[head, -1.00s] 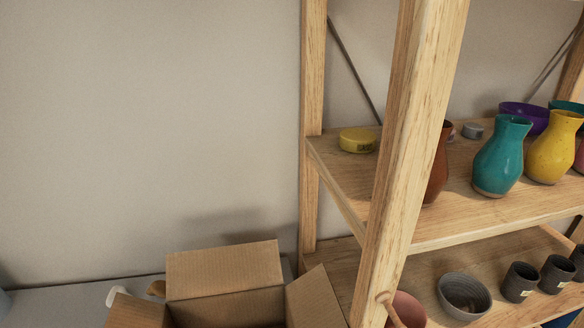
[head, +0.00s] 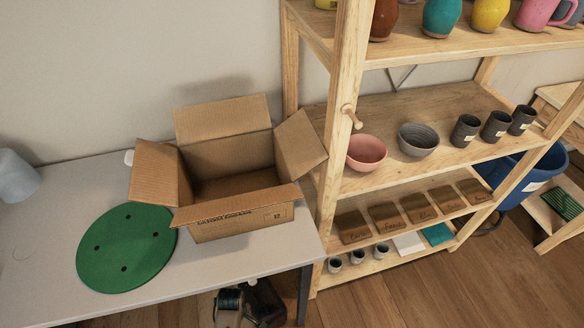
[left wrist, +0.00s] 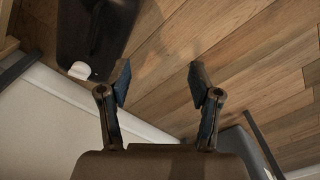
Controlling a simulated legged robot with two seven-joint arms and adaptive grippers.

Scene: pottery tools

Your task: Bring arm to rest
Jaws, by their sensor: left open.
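My left gripper (left wrist: 160,88) shows in the left wrist view. Its two fingers stand apart with nothing between them. Wooden floor lies beyond the fingers. Neither gripper nor arm shows in the head view. My right gripper is not in any view.
An open cardboard box (head: 238,222) and a green disc (head: 125,247) with several holes stand on the grey table (head: 50,245). A wooden shelf (head: 342,120) at right holds vases, bowls, cups and boards. A blue bin (head: 520,180) stands behind it. Floor (head: 430,290) in front is clear.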

